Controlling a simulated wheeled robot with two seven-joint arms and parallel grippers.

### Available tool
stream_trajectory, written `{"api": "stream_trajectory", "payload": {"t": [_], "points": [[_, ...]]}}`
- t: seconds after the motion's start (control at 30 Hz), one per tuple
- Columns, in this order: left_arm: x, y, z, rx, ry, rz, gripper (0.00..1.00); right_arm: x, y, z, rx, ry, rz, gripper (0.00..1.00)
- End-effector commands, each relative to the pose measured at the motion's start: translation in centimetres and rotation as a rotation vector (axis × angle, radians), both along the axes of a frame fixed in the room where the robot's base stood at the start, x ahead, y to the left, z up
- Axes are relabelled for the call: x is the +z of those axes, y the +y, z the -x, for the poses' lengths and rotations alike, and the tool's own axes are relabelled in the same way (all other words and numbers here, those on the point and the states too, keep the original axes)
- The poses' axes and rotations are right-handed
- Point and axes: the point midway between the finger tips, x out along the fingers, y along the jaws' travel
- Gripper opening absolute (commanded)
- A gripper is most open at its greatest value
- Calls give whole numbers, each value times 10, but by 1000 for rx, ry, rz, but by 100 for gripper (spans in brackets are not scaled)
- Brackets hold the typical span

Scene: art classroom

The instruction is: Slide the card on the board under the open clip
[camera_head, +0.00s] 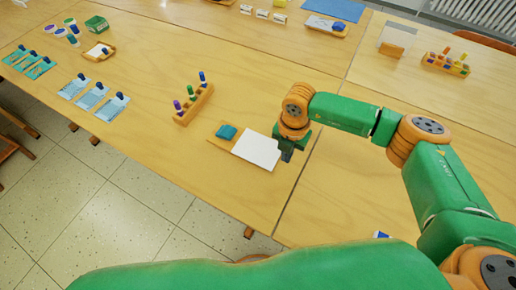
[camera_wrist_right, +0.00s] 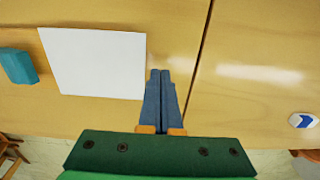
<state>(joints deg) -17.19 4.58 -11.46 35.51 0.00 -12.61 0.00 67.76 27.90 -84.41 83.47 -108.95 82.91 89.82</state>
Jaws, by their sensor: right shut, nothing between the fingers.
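The white card (camera_head: 257,151) lies flat on the tan board (camera_head: 215,142), covering much of it. The teal clip (camera_head: 226,132) sits on the board to the left of the card. In the right wrist view, a narrow strip shows between the card (camera_wrist_right: 97,62) and the clip (camera_wrist_right: 18,66). My right gripper (camera_head: 287,155) is at the card's right edge, on the side away from the clip. Its blue-grey fingers (camera_wrist_right: 159,72) are shut and empty, close beside that edge; I cannot tell whether they touch it. My left gripper is not in view.
A wooden marker stand (camera_head: 194,105) is behind the board to the left. Blue cards with small items (camera_head: 93,98) lie further left. A table seam (camera_head: 297,190) runs right of the gripper. The table between board and front edge is clear.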

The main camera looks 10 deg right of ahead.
Motion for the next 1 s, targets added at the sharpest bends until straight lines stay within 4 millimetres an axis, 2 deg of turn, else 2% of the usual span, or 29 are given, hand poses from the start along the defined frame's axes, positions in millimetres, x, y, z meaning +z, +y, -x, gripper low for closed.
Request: {"api": "stream_trajectory", "payload": {"t": [1.0], "points": [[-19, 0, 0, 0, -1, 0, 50, -21, 0, 0, 0, 0, 0, 0]]}}
